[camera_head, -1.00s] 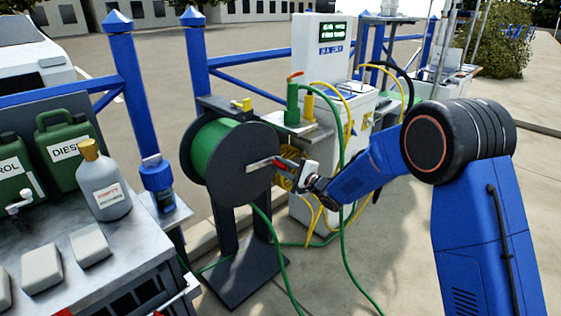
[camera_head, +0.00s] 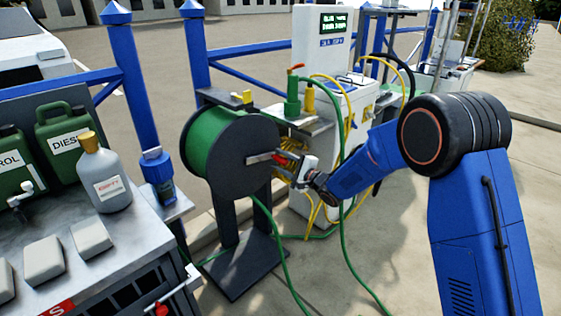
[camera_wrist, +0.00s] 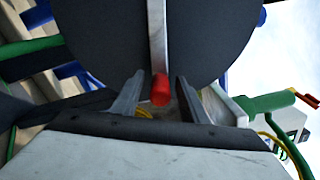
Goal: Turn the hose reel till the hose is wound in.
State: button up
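The hose reel (camera_head: 228,165) is a dark disc with a green drum, on a dark stand. Its pale crank arm (camera_head: 262,158) points right and ends in a red knob (camera_head: 281,159). Green hose (camera_head: 266,215) hangs from the reel's lower edge towards the ground. My gripper (camera_head: 290,163) is at the knob, right of the disc. In the wrist view, the red knob (camera_wrist: 160,90) lies between the two fingers of my gripper (camera_wrist: 157,92), with a gap showing on each side. The fingers are apart; no firm contact shows.
A white service pedestal (camera_head: 318,50) with yellow hoses stands behind the reel. A counter (camera_head: 130,240) with green cans and a grey bottle (camera_head: 105,180) is at the left. Blue posts and rails (camera_head: 130,75) run behind. Open pavement (camera_head: 400,260) lies right of the reel.

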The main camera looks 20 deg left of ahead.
jog(key=v, duration=1.7)
jog(key=shift+d, duration=0.2)
